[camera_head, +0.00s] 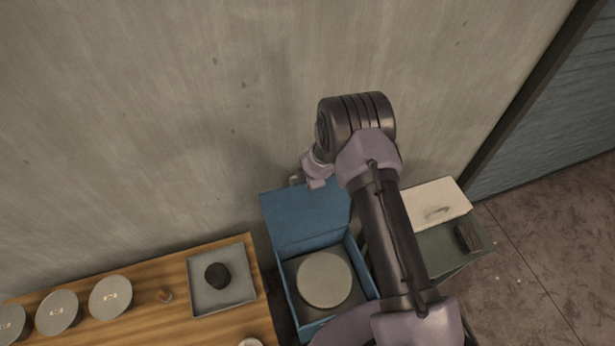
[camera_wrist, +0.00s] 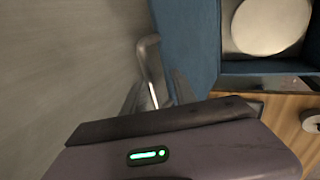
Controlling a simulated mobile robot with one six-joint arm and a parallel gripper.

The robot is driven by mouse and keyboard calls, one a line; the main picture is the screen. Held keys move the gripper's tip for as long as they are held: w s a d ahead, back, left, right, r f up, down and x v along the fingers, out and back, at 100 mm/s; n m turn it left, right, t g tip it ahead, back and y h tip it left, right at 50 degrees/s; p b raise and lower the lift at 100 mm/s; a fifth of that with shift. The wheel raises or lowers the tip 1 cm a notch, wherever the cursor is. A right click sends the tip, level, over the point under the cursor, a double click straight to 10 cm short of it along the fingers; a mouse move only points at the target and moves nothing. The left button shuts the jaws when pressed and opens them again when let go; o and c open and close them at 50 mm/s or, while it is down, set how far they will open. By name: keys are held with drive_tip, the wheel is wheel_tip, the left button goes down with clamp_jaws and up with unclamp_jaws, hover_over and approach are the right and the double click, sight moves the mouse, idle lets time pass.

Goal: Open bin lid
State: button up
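The blue bin (camera_head: 366,271) stands right of the wooden table in the head view. Its lid (camera_head: 301,218) is raised and stands up at the back, near the wall. A round pale disc (camera_head: 324,279) lies inside the open bin. In the wrist view the blue lid (camera_wrist: 188,42) fills the middle, with a metal handle (camera_wrist: 149,62) on its left side. My gripper (camera_wrist: 158,84) is at this handle, its two fingers on either side and seemingly apart from it. The gripper (camera_head: 310,182) is at the lid's upper edge in the head view; its fingers are small there.
The wooden table (camera_head: 165,318) at the left carries several round grey lids and a square grey tray (camera_head: 205,306) with a dark lump (camera_head: 217,276). The wall is close behind the lid.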

drive_tip(key=v, duration=1.7)
drive_tip(key=shift+s+r, duration=0.15)
drive_tip(key=shift+r, duration=0.05)
